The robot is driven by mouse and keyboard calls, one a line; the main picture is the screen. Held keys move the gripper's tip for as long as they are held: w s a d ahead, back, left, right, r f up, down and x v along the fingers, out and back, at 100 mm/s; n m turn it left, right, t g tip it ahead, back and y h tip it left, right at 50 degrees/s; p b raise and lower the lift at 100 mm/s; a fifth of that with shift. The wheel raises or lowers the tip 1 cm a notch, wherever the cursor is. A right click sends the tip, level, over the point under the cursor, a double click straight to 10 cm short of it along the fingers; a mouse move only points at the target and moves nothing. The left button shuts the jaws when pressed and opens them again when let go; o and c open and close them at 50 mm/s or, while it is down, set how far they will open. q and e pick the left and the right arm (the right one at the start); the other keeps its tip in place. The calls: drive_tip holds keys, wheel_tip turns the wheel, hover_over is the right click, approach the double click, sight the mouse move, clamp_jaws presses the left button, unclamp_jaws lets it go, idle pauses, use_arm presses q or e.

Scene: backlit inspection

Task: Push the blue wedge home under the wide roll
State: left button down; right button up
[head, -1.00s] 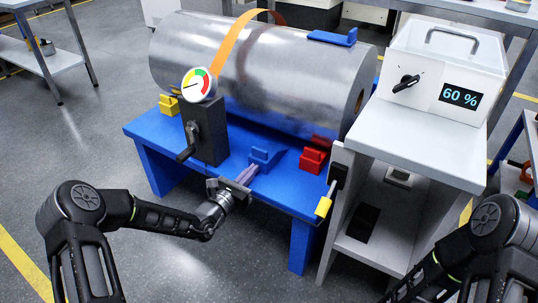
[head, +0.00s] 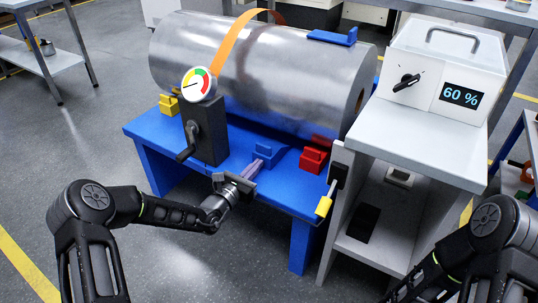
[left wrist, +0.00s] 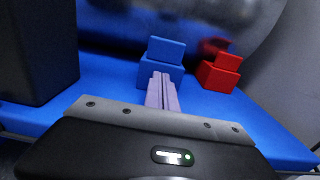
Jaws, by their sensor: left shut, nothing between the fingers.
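The wide roll (head: 270,75) is a large shiny metal cylinder lying across a blue stand (head: 285,195). The blue wedge (head: 275,157) sits on the stand's front ledge at the foot of the roll; it also shows in the left wrist view (left wrist: 162,66). Its thin end points towards the roll; how far it reaches under is hidden. My left gripper (head: 258,164) is shut and empty, its pale fingertips at the wedge's back face. In the left wrist view the fingertips (left wrist: 160,80) overlap that face and appear to touch it. My right gripper is out of view.
A red wedge (head: 314,160) sits just right of the blue one, and a yellow wedge (head: 168,105) at far left. A dark post with a crank and gauge (head: 205,140) stands close left of my gripper. A grey cabinet (head: 415,145) bounds the right side.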

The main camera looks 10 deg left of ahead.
use_arm(q)
drive_tip(key=shift+x, duration=0.75)
drive_tip(key=shift+p+v, duration=0.85)
drive_tip(key=shift+v, duration=0.15)
drive_tip(key=shift+p+v, duration=0.6)
drive_tip(key=shift+v, duration=0.35)
drive_tip(key=shift+s, duration=0.1)
drive_tip(key=p+v, duration=0.3)
drive_tip(key=v, duration=0.4)
drive_tip(key=shift+s, duration=0.4)
